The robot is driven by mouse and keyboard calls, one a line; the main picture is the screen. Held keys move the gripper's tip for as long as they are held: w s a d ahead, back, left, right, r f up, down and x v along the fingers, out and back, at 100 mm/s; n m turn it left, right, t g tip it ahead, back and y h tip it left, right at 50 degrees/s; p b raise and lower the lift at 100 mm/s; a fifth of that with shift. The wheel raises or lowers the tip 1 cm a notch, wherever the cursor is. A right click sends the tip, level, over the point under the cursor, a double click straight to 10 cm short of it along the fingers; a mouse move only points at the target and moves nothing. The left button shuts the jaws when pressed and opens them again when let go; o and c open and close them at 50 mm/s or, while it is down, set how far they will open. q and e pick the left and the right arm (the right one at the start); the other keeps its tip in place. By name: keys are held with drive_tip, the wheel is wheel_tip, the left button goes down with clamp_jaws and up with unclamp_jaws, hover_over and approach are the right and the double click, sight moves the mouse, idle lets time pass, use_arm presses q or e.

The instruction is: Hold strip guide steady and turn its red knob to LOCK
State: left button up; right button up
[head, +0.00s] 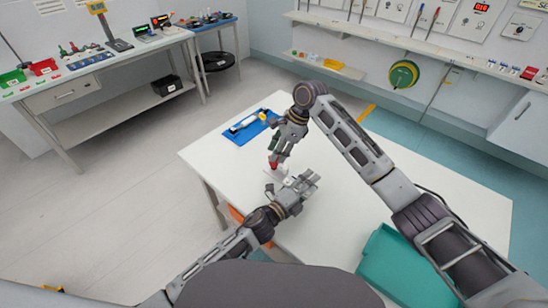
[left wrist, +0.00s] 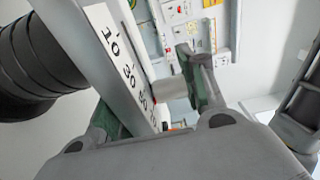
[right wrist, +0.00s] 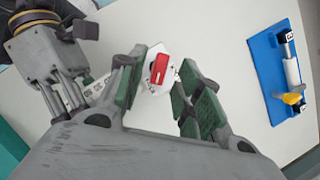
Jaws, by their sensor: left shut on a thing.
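The strip guide (left wrist: 112,50) is a pale bar with a printed number scale, seen close in the left wrist view. My left gripper (head: 297,184) is shut on it, low over the white table. The knob is nearer the left-hand finger and clear of the right-hand one. No LOCK marking is readable.
A blue tray (head: 243,136) with a white cylinder and yellow part lies at the table's (head: 350,235) far left. A teal bin (head: 395,265) stands at the near right edge. A workbench (head: 105,62) stands at the back left.

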drive_tip(key=shift+x, duration=1.7)
clamp_jaws()
